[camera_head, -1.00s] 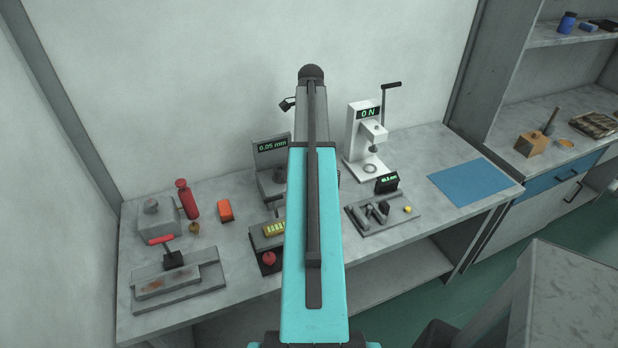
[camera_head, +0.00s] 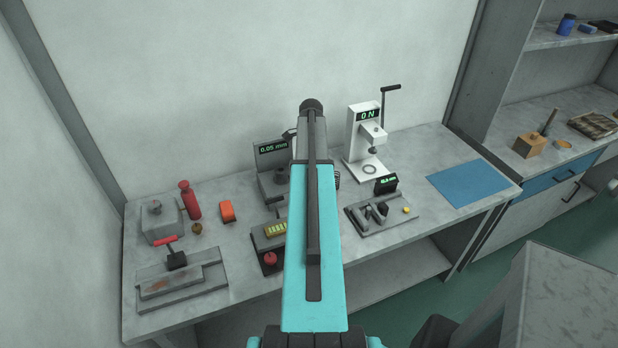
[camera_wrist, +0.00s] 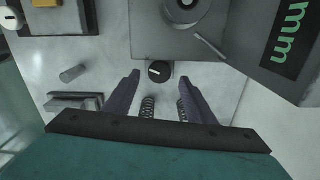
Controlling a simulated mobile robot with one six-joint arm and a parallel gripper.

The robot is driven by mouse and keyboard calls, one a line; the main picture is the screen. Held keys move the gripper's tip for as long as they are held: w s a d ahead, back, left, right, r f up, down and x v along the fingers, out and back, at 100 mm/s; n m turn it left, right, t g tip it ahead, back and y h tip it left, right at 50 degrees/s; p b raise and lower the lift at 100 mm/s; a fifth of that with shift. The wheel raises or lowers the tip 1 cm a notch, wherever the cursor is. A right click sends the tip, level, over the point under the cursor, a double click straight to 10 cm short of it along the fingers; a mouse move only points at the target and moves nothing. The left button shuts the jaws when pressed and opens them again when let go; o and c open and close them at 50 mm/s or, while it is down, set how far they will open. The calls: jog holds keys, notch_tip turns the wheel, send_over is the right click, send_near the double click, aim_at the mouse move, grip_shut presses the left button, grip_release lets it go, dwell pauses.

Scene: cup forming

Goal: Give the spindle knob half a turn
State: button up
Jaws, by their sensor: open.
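In the wrist view, a round black knob (camera_wrist: 160,72) with a short white mark across its face appears on a pale surface, beside the grey gauge part with the "mm" display (camera_wrist: 295,38). I take it for the spindle knob. My gripper (camera_wrist: 158,78) is open, with its two purple-grey fingers on either side of the knob in the picture. I cannot tell how far the tips are above it, and no contact shows. In the head view the gauge (camera_head: 272,149) reads 0.05 mm. My arm hides the knob and gripper there.
Coil springs (camera_wrist: 147,108) show between my fingers in the wrist view. A white press (camera_head: 357,135) reading 0 N stands right of my arm, near a fixture (camera_head: 365,220). A clamp block (camera_head: 180,280) and a red bottle (camera_head: 189,200) are at left. The blue mat (camera_head: 468,183) is bare.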

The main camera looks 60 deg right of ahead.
jog(key=shift+f+p, duration=0.35)
jog(key=shift+f, duration=1.15)
jog(key=c, duration=1)
